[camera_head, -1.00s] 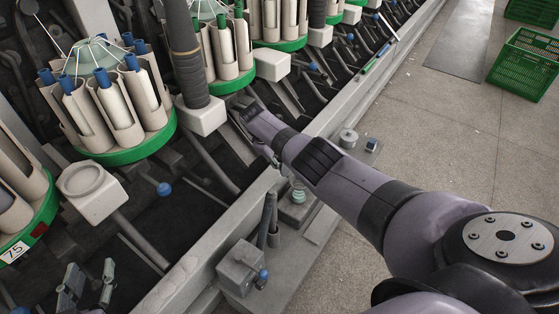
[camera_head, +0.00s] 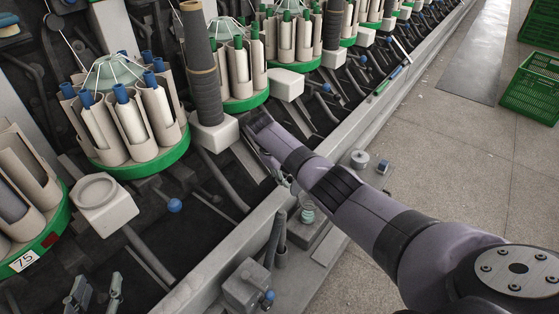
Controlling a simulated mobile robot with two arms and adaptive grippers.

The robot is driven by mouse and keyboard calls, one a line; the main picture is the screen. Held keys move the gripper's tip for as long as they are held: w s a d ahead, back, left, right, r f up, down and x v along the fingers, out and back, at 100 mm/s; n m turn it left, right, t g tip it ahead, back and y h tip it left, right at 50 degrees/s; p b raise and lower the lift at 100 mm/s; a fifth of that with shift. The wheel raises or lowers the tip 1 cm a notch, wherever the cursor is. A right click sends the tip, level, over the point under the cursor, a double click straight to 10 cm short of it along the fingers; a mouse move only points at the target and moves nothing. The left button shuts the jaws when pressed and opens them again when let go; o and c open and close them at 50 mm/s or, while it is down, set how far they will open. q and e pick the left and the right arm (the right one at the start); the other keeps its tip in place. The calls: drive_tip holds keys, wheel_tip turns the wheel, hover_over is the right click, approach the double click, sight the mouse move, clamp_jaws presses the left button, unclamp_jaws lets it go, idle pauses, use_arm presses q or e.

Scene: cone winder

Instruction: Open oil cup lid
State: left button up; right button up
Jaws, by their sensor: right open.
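I cannot tell for sure which part is the oil cup. A small round grey metal cap (camera_head: 359,158) sits on the machine's front rail, right of my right arm. A small pale green ribbed piece (camera_head: 307,213) stands on a grey block, just below my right arm. My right gripper (camera_head: 277,172) is beside the rail, up and left of the ribbed piece, apart from it. It is open and partly hidden by its own wrist. My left gripper (camera_head: 97,290) shows two fingers apart at the lower left edge, open with nothing between them.
Green round bobbin magazines (camera_head: 140,158) with pale tubes line the machine. A dark upright tube (camera_head: 203,90) stands beside my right wrist. A grey block with a blue knob (camera_head: 245,285) sits below on the rail. Green crates (camera_head: 530,85) stand on the open floor at right.

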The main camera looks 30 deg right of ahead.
drive_tip(key=v, duration=0.8)
idle(0.4)
